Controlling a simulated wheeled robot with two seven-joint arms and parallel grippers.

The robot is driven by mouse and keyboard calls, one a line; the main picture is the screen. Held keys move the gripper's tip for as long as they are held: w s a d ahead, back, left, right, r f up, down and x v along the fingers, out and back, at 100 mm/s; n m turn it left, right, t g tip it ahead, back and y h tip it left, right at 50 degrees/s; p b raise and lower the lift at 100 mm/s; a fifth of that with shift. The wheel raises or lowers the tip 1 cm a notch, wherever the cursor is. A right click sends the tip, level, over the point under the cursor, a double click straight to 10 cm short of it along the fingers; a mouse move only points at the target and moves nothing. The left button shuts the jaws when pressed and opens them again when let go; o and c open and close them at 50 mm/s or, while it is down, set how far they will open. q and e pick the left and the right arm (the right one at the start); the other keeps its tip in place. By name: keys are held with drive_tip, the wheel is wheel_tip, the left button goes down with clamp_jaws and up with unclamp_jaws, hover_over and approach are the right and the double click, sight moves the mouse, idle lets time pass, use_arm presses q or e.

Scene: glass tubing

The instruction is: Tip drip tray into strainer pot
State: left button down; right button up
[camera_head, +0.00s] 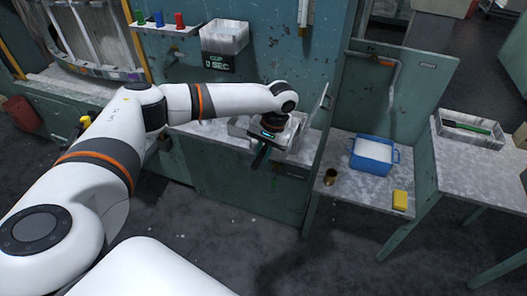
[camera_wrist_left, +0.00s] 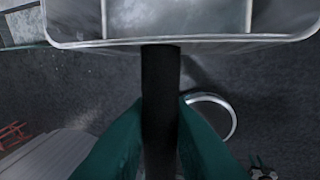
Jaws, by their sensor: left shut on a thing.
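The drip tray, a shallow grey metal tray (camera_head: 293,149), is at the edge of the left bench, partly hidden by my left wrist. Its rim (camera_wrist_left: 100,43) fills the top of the left wrist view, with a dark handle (camera_wrist_left: 160,75) running from it toward me. My left gripper (camera_head: 262,156) is shut on this handle, its teal fingers (camera_wrist_left: 160,112) on either side. A blue two-handled pot (camera_head: 373,152) with a pale top, apparently the strainer pot, stands on the lower bench to the right, apart from the tray. My right gripper is not in view.
A small brass cup (camera_head: 331,177) and a yellow block (camera_head: 400,200) stand near the pot. A teal panel (camera_head: 405,95) rises behind the pot. A tray with a green-handled tool (camera_head: 468,127) lies at far right. A wall bin (camera_head: 224,37) hangs above my left arm.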

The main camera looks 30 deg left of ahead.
use_arm(q)
drive_tip(key=r+t+p, duration=0.1)
drive_tip(key=r+p, duration=0.1)
drive_tip(key=r+t+p, duration=0.1)
drive_tip(key=r+p, duration=0.1)
drive_tip(key=shift+s+d+p, duration=0.1)
drive_tip(key=shift+s+p, duration=0.1)
drive_tip(key=shift+p, duration=0.15)
drive_tip(key=shift+r+p, duration=0.6)
drive_tip(key=shift+r, duration=0.4)
idle(0.5)
idle(0.4)
